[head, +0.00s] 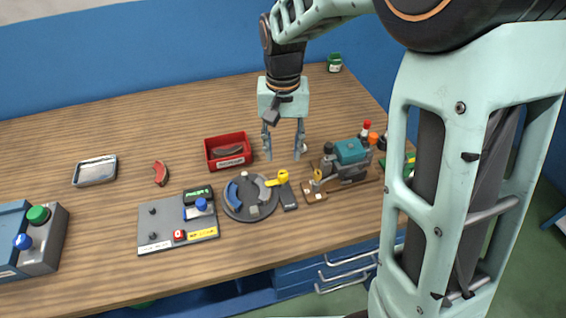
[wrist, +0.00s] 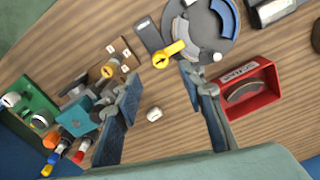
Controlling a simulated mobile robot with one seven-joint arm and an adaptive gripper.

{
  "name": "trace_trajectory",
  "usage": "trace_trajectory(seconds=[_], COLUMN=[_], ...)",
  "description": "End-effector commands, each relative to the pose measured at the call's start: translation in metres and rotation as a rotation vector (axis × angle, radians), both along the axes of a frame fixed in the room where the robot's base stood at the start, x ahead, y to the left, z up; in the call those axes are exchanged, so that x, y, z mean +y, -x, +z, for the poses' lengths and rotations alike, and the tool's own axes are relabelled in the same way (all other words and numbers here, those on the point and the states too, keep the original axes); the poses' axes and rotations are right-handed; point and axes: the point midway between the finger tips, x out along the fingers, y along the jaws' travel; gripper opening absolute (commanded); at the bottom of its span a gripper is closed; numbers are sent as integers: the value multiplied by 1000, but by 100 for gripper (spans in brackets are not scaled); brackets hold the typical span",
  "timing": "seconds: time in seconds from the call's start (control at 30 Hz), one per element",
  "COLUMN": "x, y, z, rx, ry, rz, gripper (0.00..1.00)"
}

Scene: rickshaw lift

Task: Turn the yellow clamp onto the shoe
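The yellow clamp (head: 281,178) sits at the right edge of a dark round plate (head: 237,213). It also shows in the wrist view (wrist: 168,54), its arm pointing toward the plate. A blue curved shoe (head: 233,194) and a light grey curved piece (head: 264,187) lie on the plate; the grey one is nearest the clamp. I cannot tell whether the clamp's arm overlaps it. My gripper (head: 283,157) points down, open and empty, above the table behind the clamp. In the wrist view the clamp appears just beyond the gap between my fingertips (wrist: 160,75), with no visible contact.
A red bin (head: 211,164) with a curved piece stands left of my gripper. A teal machine on a wooden base (head: 314,196) and several small bottles stand to the right. A dark block (head: 288,198) lies beside the clamp. A grey board (head: 160,243) lies left of the plate.

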Motion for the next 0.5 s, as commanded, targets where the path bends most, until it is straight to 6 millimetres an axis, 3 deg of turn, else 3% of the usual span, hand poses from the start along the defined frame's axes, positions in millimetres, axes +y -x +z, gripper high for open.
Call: trace_trajectory(seconds=[0.2,0.5], x=[0,0], y=[0,0], z=[32,40], rx=[-1,1], ry=[0,0], rz=[0,0], gripper=[37,37])
